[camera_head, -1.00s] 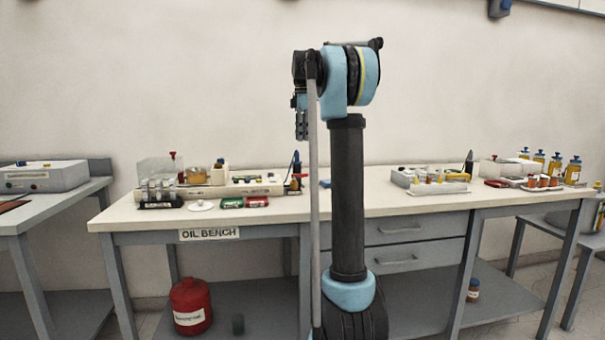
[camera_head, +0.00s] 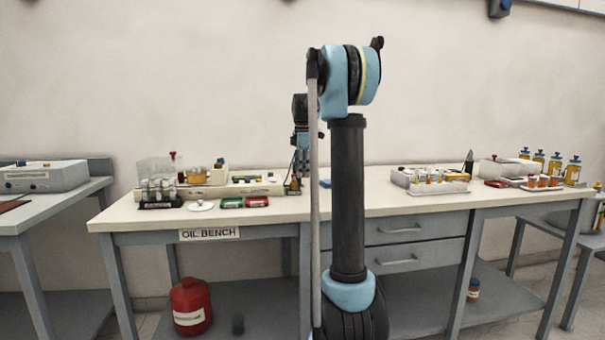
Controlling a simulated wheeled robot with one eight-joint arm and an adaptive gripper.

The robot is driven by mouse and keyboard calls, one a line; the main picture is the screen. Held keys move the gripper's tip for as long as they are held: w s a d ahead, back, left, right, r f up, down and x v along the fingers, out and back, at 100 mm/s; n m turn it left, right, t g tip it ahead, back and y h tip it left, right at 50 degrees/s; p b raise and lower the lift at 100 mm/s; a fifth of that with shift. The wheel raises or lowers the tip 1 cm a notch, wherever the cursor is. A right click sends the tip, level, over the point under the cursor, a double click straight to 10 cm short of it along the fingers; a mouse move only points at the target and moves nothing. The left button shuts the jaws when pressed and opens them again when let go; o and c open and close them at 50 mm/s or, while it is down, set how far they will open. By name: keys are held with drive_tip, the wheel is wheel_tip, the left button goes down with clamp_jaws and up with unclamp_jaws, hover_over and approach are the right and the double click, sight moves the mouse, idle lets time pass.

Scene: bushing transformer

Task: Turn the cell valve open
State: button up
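My gripper (camera_head: 302,172) points down over the right end of the oil test set on the oil bench. It is small and partly behind my own arm, so I cannot tell whether its fingers are open or touching anything. The white test set (camera_head: 240,188) carries an amber cup (camera_head: 196,175) at its left. A clear box (camera_head: 154,170) and a red knob (camera_head: 173,155) stand just left of the cup. I cannot tell for sure which part is the cell valve. My gripper is well to the right of the red knob.
Bench space right of my arm is clear up to another vial rack (camera_head: 438,188).

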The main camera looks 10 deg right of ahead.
drive_tip(key=shift+f, duration=0.15)
drive_tip(key=shift+c, duration=0.3)
clamp_jaws()
